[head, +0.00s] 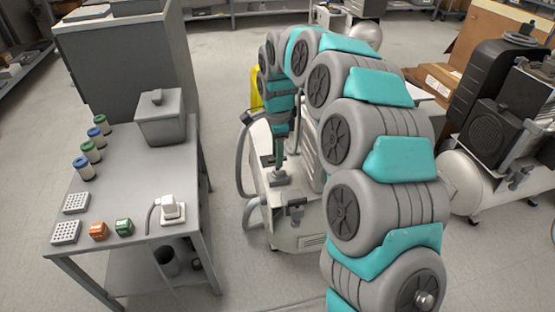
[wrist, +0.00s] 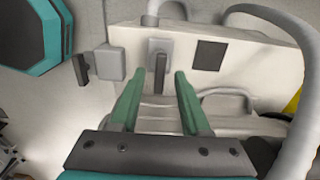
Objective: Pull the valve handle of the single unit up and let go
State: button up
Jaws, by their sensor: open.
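The single unit (head: 300,235) is a cream-white compressor housing under my arm in the head view; its pale face (wrist: 260,45) fills the upper wrist view. A dark upright handle (wrist: 160,75) on a grey plate (wrist: 160,47) appears between my fingertips in the wrist view. A second dark handle (wrist: 82,68) sits on a grey box (wrist: 110,62) to its left; this box also shows in the head view (head: 295,203). My gripper (wrist: 157,75) is open, its green fingers on either side of the first handle. Contact cannot be told. In the head view my gripper (head: 280,168) is above the unit.
A grey hose (head: 241,165) curves along the unit's left side. A grey table (head: 130,190) with a lidded bin (head: 160,117), bottles and small blocks stands left. Another compressor (head: 490,150) with a white tank stands right, near cardboard boxes (head: 440,78).

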jog(key=shift+f, duration=1.3)
grip_shut()
dwell(0.4)
